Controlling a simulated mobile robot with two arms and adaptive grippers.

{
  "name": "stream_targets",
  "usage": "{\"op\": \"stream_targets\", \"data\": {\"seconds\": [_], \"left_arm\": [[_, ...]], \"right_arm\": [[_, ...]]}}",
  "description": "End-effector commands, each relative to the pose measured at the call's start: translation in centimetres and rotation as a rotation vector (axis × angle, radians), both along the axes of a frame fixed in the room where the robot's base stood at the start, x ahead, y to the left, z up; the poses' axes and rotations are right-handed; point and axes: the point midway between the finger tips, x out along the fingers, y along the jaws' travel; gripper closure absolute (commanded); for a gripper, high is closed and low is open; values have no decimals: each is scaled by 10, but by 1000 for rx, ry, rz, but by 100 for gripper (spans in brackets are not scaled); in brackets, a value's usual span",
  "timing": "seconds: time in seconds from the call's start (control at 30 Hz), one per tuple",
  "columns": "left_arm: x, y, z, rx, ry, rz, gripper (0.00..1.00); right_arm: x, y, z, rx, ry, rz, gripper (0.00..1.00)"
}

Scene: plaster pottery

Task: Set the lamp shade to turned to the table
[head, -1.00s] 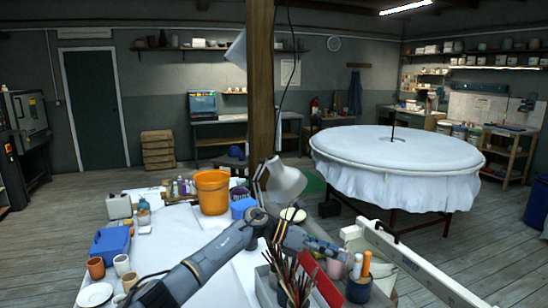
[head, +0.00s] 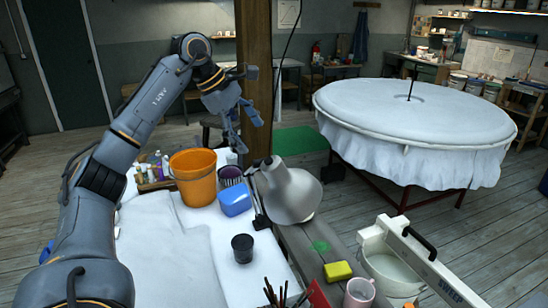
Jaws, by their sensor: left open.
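The lamp has a pale grey, cone-like shade (head: 290,196) right of the white-covered table's middle, in front of the wooden post. The shade's wide end points down and toward the lower right; its inside is hidden from me. Part of the lamp's thin arm (head: 258,205) shows left of the shade. My left gripper (head: 245,126) is open and empty, raised in front of the post, above and left of the shade and apart from it. My right gripper is not in view.
An orange bucket (head: 194,180), a blue box (head: 235,201) and a dark cup (head: 242,248) stand on the white-covered table (head: 165,250). A yellow sponge (head: 338,271) and a pink mug (head: 358,294) are at the lower right. A large round covered table (head: 415,115) stands behind.

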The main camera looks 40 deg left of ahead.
Motion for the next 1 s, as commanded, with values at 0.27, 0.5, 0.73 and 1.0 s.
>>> {"op": "stream_targets", "data": {"seconds": [0.27,0.5,0.73,1.0], "left_arm": [[15,-9,-34,4,8,-1,21],[37,-22,-78,2,7,-1,21],[53,-31,-108,1,4,0,21],[58,-33,-119,2,2,0,21]], "right_arm": [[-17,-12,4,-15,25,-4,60],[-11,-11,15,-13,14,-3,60],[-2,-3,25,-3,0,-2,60],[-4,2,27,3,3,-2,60]]}}
